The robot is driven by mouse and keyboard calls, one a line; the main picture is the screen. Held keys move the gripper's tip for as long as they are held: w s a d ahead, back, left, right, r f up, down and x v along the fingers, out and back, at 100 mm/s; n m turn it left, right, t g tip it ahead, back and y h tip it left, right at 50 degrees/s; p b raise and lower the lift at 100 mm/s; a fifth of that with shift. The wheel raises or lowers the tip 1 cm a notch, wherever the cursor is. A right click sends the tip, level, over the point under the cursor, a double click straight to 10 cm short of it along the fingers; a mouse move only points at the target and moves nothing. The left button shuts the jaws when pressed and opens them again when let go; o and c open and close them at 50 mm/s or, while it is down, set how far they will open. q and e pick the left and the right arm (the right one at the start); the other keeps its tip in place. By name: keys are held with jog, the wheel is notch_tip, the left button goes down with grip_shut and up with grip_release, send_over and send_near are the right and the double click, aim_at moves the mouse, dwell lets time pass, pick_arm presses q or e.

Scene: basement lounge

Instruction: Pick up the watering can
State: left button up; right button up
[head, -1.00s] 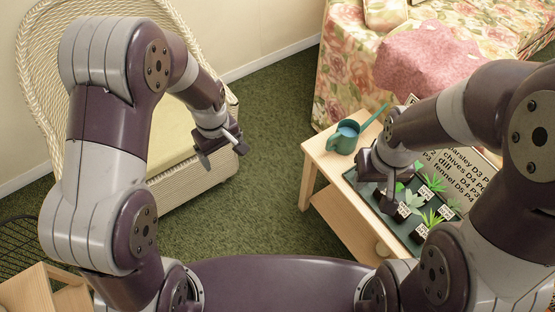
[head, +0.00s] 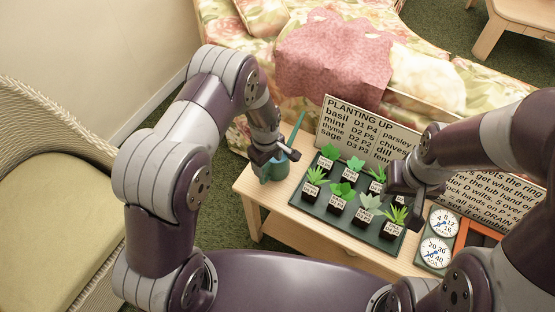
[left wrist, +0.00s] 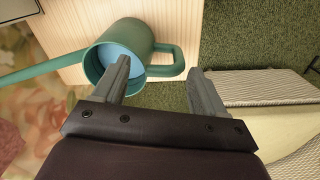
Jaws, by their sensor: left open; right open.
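The teal watering can (head: 274,169) stands at the left end of the wooden table, mostly hidden behind my left gripper (head: 276,157) in the head view. Its long spout rises up and right behind the gripper. In the left wrist view the can (left wrist: 131,44) shows its open top, pale blue inside, with the spout to the left and the loop handle to the right. My left gripper (left wrist: 160,75) is open, one finger over the can's mouth and the other beyond the handle. My right gripper (head: 418,205) is open over the plant tray's right part.
A dark tray (head: 320,211) of several labelled potted plants fills the table's middle. A planting sign (head: 362,128) stands behind it, and two dials (head: 437,250) lie to the right. A wicker chair (head: 62,150) is at the left, a flowered sofa (head: 235,50) behind.

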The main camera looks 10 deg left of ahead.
aim_at(266, 167)
pick_arm(q)
jog(key=shift+g, duration=0.3)
jog(key=f, duration=0.6)
jog(key=shift+s+a, duration=0.2)
jog(key=shift+a, duration=0.15)
jog(key=shift+w, duration=0.25)
jog(key=shift+s+r, duration=0.4)
jog(key=shift+r, duration=0.05)
jog(key=c, duration=0.5)
jog(key=shift+d, duration=0.1)
jog(key=c, duration=0.5)
jog(key=shift+w+f, duration=0.1)
jog(key=shift+w, duration=0.1)
grip_shut()
pick_arm(e)
jog(key=shift+w+a+f, duration=0.15)
jog(key=shift+w+f, duration=0.25)
jog(key=shift+f, duration=0.05)
